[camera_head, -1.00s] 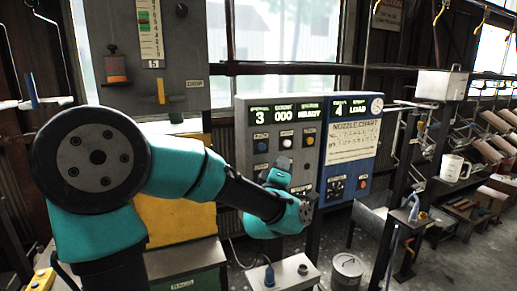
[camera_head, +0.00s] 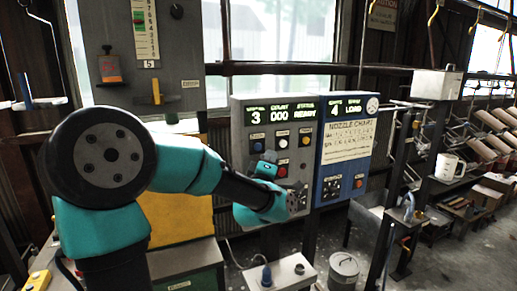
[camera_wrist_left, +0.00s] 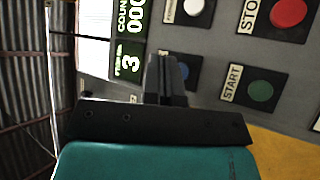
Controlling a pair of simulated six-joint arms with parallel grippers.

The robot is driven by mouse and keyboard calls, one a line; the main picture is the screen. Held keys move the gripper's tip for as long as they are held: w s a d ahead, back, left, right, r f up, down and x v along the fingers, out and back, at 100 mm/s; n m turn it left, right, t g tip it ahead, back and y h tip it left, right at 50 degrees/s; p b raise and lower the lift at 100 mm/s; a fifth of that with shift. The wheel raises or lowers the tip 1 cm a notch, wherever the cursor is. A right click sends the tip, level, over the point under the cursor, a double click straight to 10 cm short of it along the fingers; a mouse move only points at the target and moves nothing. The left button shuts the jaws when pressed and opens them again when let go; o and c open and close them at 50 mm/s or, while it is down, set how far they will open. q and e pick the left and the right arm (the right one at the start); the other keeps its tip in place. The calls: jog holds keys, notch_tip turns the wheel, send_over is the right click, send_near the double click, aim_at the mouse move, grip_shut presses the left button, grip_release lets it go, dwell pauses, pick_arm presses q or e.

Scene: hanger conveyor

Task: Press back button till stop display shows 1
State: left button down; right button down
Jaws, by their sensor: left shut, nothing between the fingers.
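The grey control panel (camera_head: 240,165) has a green-lit display (camera_head: 256,117) that reads 3, with 000 and READY beside it. In the left wrist view the display (camera_wrist_left: 130,62) also reads 3. A blue button (camera_head: 258,147) is below the 3; it also shows in the left wrist view (camera_wrist_left: 184,70), partly behind the fingers, with its label hidden. My left gripper (camera_head: 268,157) is shut and empty, just below and in front of this button. In the left wrist view its fingertips (camera_wrist_left: 166,65) overlap the button's edge; I cannot tell if they touch. My right gripper is not in view.
A white button (camera_head: 283,143) is close by on the panel. The left wrist view shows a red stop button (camera_wrist_left: 288,12) and green start button (camera_wrist_left: 260,91).

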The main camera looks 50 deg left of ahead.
aim_at(258, 147)
pick_arm(q)
jog(key=shift+w+a, duration=0.25)
jog(key=shift+a, duration=0.45)
jog(key=shift+w+a, duration=0.25)
jog(key=shift+a, duration=0.5)
jog(key=shift+w+a, duration=0.25)
jog(key=shift+a, duration=0.45)
jog(key=shift+a, duration=0.1)
dwell(0.3)
jog(key=shift+w+a, duration=0.1)
jog(key=shift+a, duration=0.2)
